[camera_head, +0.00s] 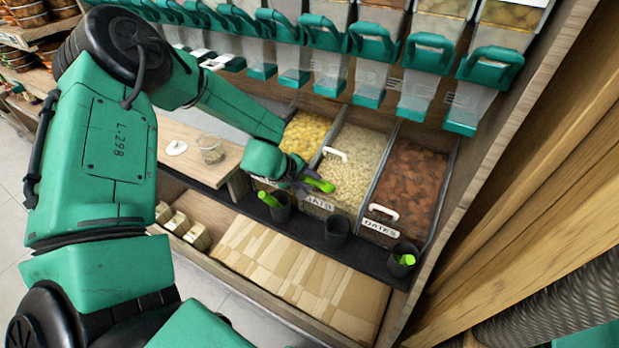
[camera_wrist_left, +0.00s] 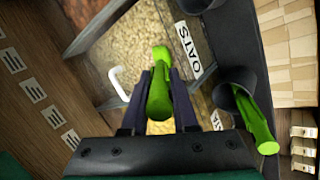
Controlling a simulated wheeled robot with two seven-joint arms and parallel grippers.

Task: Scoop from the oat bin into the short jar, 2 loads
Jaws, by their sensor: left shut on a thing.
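My left gripper (camera_head: 305,180) is shut on the handle of a bright green scoop (camera_head: 320,184), near the front edge of the oat bin (camera_head: 352,163). In the left wrist view the scoop (camera_wrist_left: 161,85) sits between the dark fingers, and the bin (camera_wrist_left: 118,45) with its OATS label (camera_wrist_left: 188,46) lies beyond. The scoop's bowl is mostly hidden there, so I cannot tell whether it holds oats. The short clear glass jar (camera_head: 211,150) stands on the wooden counter, left of my left forearm. My right gripper is out of view.
A white lid (camera_head: 176,148) lies beside the jar. Bins of yellow pieces (camera_head: 305,132) and dates (camera_head: 411,180) flank the oats. Dark cups (camera_head: 337,230) line the front ledge, some holding green scoops (camera_head: 404,259). Dispensers with green handles (camera_head: 374,43) hang above.

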